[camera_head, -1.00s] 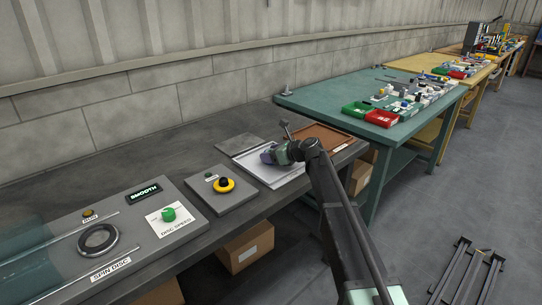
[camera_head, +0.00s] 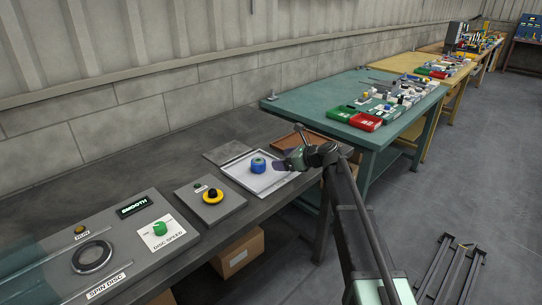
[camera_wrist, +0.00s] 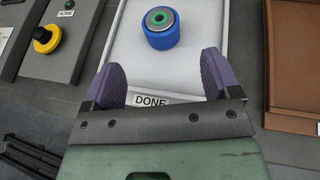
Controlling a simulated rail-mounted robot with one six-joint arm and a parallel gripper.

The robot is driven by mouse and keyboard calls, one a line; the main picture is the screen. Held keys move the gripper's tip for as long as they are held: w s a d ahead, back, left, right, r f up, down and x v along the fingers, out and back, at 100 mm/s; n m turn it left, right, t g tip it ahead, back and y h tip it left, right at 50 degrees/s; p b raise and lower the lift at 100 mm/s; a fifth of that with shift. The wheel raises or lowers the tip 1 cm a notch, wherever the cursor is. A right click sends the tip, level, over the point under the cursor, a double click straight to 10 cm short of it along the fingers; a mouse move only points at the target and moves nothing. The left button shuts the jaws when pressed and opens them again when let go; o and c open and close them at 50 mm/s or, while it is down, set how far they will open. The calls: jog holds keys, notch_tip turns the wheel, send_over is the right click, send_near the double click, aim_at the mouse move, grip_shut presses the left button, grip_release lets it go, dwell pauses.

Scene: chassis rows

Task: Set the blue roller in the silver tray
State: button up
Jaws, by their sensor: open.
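The blue roller (camera_head: 258,166) stands upright inside the silver tray (camera_head: 277,184). In the wrist view the roller (camera_wrist: 161,36) shows a metal ring and a green centre on top, and it rests on the pale floor of the tray (camera_wrist: 205,25). My gripper (camera_head: 283,168) is to the right of the roller in the head view, apart from it. In the wrist view my gripper (camera_wrist: 161,78) has its two purple fingers spread wide with nothing between them, and the roller lies beyond the fingertips.
A brown tray (camera_wrist: 297,60) lies to the right of the silver tray. A grey box with a yellow-and-black button (camera_head: 212,196) stands to its left. A "DONE" label (camera_wrist: 152,101) is near the tray's front edge. A green bench (camera_head: 320,108) stands farther back.

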jog(key=shift+s+d, duration=0.15)
jog(key=shift+d, duration=0.05)
jog(key=s+d+f+n+g+h, duration=0.2)
jog(key=s+n, duration=0.6)
jog(key=s, duration=0.4)
jog(key=s+d+f+n+g+h, duration=0.2)
jog(key=s+d+f+n+h, duration=0.3)
jog(key=s, duration=0.7)
jog(key=s+d+f+n+g+h, duration=0.2)
jog(key=s+d+f+n+h, duration=0.1)
jog(key=s+d+n, duration=0.5)
jog(key=s+n+h, duration=0.1)
jog(key=s+n, duration=0.1)
jog(key=s, duration=0.2)
jog(key=shift+f+n+h, duration=0.25)
jog(key=shift+n+h, duration=0.05)
jog(key=shift+h, duration=0.1)
notch_tip(320, 180, up, 15)
jog(key=p, duration=1.4)
jog(key=shift+p, duration=0.35)
jog(key=shift+f, duration=0.1)
